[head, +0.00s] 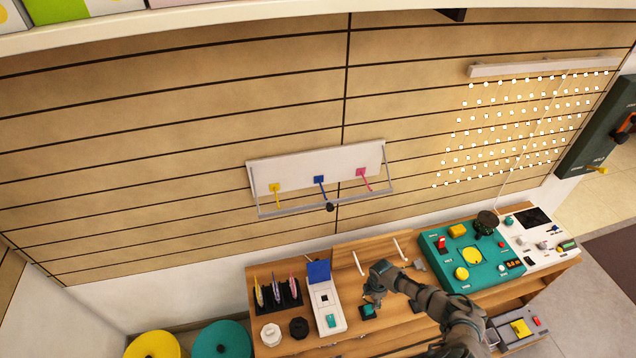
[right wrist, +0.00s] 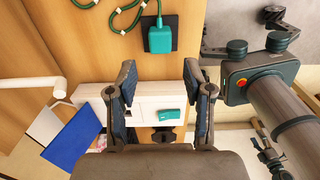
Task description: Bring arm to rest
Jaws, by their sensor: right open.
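My right gripper (head: 372,300) is over the wooden workbench (head: 372,341), its arm coming in from the lower right. In the right wrist view my right gripper (right wrist: 160,82) has its two fingers well apart and nothing between them. Past the fingers lie a white device with a teal button (right wrist: 168,115) and a teal block on a black square (right wrist: 160,40) with a green cord. The teal block also shows close to the gripper in the head view (head: 368,311); I cannot tell whether they touch. My left gripper does not show in the head view.
The white box with a blue lid (head: 325,300), a black rack of coloured items (head: 279,294) and a teal panel (head: 470,262) stand on the bench. A wall rack with coloured hooks (head: 320,175) hangs above. Teal (head: 220,340) and yellow (head: 152,346) round objects are lower left.

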